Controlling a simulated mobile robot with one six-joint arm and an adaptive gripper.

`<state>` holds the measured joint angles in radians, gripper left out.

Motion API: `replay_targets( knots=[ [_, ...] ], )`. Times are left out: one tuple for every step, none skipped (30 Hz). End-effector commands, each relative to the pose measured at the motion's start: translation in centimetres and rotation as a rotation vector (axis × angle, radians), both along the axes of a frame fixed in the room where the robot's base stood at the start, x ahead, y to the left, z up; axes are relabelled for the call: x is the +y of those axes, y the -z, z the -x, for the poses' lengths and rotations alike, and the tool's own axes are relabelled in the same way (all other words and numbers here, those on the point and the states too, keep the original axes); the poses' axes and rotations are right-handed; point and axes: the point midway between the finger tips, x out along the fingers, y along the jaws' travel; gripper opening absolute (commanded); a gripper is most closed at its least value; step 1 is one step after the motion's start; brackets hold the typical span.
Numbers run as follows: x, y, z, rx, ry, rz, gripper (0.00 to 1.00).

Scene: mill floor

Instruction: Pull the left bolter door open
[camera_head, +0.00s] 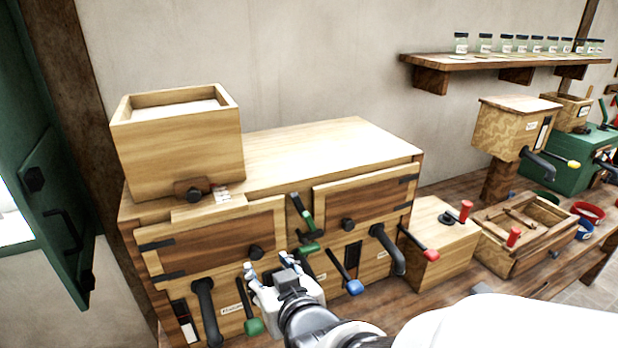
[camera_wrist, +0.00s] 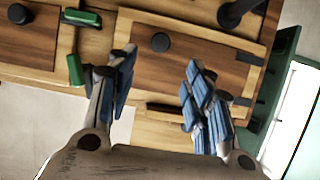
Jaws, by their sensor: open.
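The left bolter door (camera_head: 215,237) is a dark brown wooden panel on the pale cabinet's front. It looks shut, with black hinge straps at its left and a round black knob (camera_head: 255,252) near its right edge. In the wrist view the door (camera_wrist: 200,72) appears upside down, with its knob (camera_wrist: 160,42) between and beyond my fingertips. My gripper (camera_head: 267,266) is open and empty in front of the cabinet, just below and right of the knob in the head view. The wrist view shows both fingers (camera_wrist: 159,66) spread, apparently apart from the knob.
The right bolter door (camera_head: 365,198) has its own knob (camera_head: 347,224). A green-handled lever (camera_head: 301,214) stands between the doors. A black spout (camera_head: 205,312) and another green lever (camera_head: 253,326) sit below the left door. A blue lever (camera_head: 353,285) is right of my gripper.

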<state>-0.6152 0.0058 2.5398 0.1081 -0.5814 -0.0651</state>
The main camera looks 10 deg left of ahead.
Motion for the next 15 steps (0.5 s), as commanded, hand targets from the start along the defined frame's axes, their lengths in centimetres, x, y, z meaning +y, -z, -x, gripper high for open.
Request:
replay_targets(
  knots=[
    [0.6, 0.9, -1.1, 0.0, 0.001, 0.0, 0.47],
    [0.9, 1.3, -1.6, 0.001, 0.001, 0.001, 0.47],
    [1.4, 1.6, -2.3, 0.0, 0.0, 0.0, 0.47],
    [1.7, 1.9, -2.8, 0.0, 0.0, 0.0, 0.47],
    [2.0, 2.2, -3.3, 0.0, 0.001, 0.0, 0.47],
    [2.4, 2.5, -4.0, 0.0, 0.001, 0.0, 0.47],
    [2.7, 2.7, -4.5, -0.001, 0.001, 0.0, 0.47],
    [3.0, 2.9, -5.0, -0.001, 0.001, 0.0, 0.47],
    [3.4, 3.2, -5.6, -0.001, 0.001, 0.0, 0.47],
    [3.6, 3.4, -6.0, -0.001, 0.001, 0.0, 0.47],
    [3.8, 3.5, -6.4, -0.002, 0.001, -0.001, 0.47],
    [4.1, 3.7, -6.8, -0.002, 0.001, -0.001, 0.47],
    [4.3, 3.8, -7.1, -0.003, 0.001, -0.001, 0.47],
    [4.5, 3.9, -7.4, -0.003, 0.001, -0.001, 0.47],
    [4.7, 4.1, -7.7, -0.002, 0.001, -0.001, 0.47]
  ],
)
